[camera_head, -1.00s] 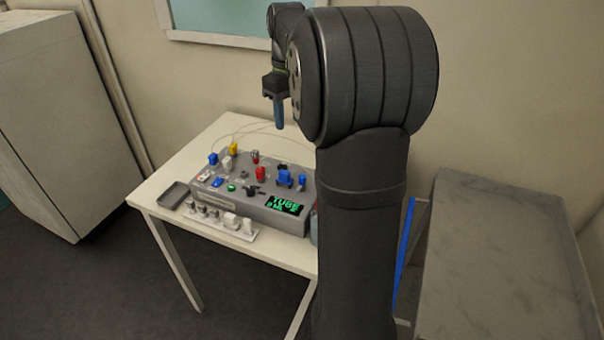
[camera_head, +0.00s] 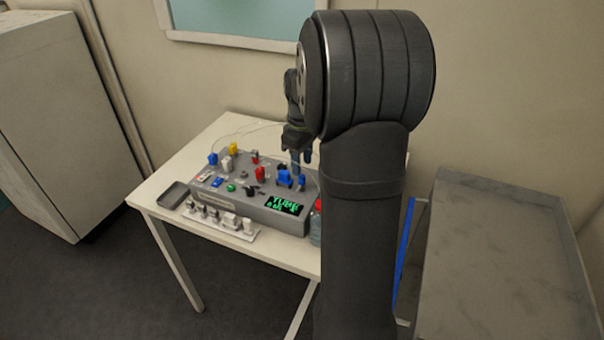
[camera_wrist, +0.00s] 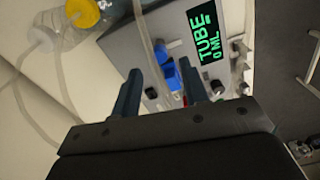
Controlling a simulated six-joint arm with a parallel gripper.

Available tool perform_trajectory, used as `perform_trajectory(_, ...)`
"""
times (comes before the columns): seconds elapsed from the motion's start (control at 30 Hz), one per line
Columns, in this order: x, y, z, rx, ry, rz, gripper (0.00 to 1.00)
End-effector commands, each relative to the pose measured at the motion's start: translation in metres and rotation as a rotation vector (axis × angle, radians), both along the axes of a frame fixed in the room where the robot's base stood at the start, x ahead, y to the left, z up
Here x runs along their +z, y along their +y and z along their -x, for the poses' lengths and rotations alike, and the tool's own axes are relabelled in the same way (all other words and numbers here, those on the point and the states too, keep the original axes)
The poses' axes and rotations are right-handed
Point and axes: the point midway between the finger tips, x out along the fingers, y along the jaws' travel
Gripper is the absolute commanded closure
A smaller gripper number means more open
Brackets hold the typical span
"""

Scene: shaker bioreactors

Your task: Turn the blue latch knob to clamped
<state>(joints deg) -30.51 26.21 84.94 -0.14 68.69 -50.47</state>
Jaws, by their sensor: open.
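The grey console (camera_head: 225,200) stands on the white table, its display lit green. A blue knob-like part (camera_head: 284,178) is at its right rear, above the display. In the wrist view two blue parts, an upper one (camera_wrist: 161,52) and a lower one (camera_wrist: 171,76), sit close together beside the display; I cannot tell which is the latch knob. My gripper (camera_head: 299,160) points down over the console's right rear. In the wrist view my open, empty gripper (camera_wrist: 161,78) has the blue parts between its fingers in the picture; contact cannot be told.
Red, yellow and white knobs crowd the console, including a red one (camera_head: 260,174). A bottle with a red cap (camera_head: 317,215) stands at its right. A rack of small fittings (camera_head: 220,222) and a grey tray (camera_head: 174,194) lie in front and left. Clear tubes loop behind.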

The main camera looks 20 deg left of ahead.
Motion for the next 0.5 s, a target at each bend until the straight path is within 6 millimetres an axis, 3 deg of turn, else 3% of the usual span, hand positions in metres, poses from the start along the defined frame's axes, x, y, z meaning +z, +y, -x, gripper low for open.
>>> perform_trajectory(0.2,-0.035,0.0,0.0,0.0,0.001,0.001,0.59)
perform_trajectory(0.5,-0.047,0.0,0.0,0.0,-0.001,-0.001,0.59)
